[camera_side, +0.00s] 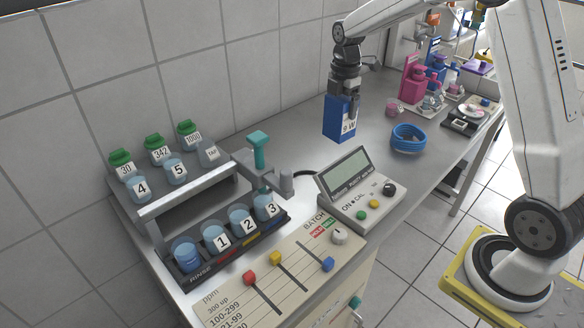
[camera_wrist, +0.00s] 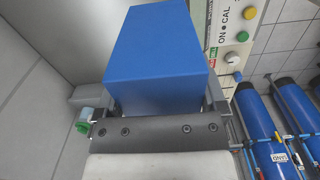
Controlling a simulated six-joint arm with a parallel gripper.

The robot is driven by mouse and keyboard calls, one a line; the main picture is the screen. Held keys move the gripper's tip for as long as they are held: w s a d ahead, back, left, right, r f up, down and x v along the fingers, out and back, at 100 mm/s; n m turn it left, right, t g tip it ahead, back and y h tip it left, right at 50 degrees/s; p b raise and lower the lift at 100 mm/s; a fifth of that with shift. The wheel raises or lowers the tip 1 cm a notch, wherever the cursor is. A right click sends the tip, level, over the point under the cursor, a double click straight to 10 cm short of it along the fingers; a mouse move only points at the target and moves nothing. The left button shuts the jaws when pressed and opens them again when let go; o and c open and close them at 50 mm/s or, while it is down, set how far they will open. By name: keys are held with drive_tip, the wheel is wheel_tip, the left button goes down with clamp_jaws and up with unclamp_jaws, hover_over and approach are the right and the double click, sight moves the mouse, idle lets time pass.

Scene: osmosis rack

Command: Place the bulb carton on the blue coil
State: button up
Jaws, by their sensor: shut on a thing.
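The bulb carton (camera_side: 340,118) is a blue box with a white panel of dark lettering. My gripper (camera_side: 346,97) is shut on the top of the carton and holds it in the air above the grey counter, near the back wall. In the wrist view the carton (camera_wrist: 155,50) fills the upper middle, between the two fingers (camera_wrist: 160,108). The blue coil (camera_side: 408,138) is a ring of blue tubing lying on the counter, to the right of the carton and apart from it. The coil does not show in the wrist view.
A meter with a display (camera_side: 362,190) stands in front of the carton and coil. A rack of numbered jars (camera_side: 190,190) is at the left. Pink bottles (camera_side: 413,85) and a dark tray (camera_side: 459,126) stand behind and right of the coil. Counter around the coil is clear.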

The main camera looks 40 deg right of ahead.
drive_tip(key=s+d+r, duration=0.2)
drive_tip(key=s+d, duration=0.7)
drive_tip(key=d, duration=0.1)
drive_tip(key=s+d+r, duration=0.3)
drive_tip(key=s+d, duration=0.5)
drive_tip(key=d, duration=0.2)
drive_tip(key=shift+s+n, duration=0.3)
drive_tip(key=shift+s, duration=0.05)
drive_tip(key=shift+d, duration=0.15)
drive_tip(key=w+d+f, duration=0.8)
drive_tip(key=w+f, duration=0.1)
drive_tip(key=w, duration=0.1)
drive_tip(key=shift+w+d+f, duration=0.2)
drive_tip(key=shift+w, duration=0.05)
drive_tip(key=shift+w+d+f, duration=0.1)
drive_tip(key=shift+f, duration=0.85)
drive_tip(key=shift+w+d+f, duration=0.1)
drive_tip(key=shift+f, duration=0.8)
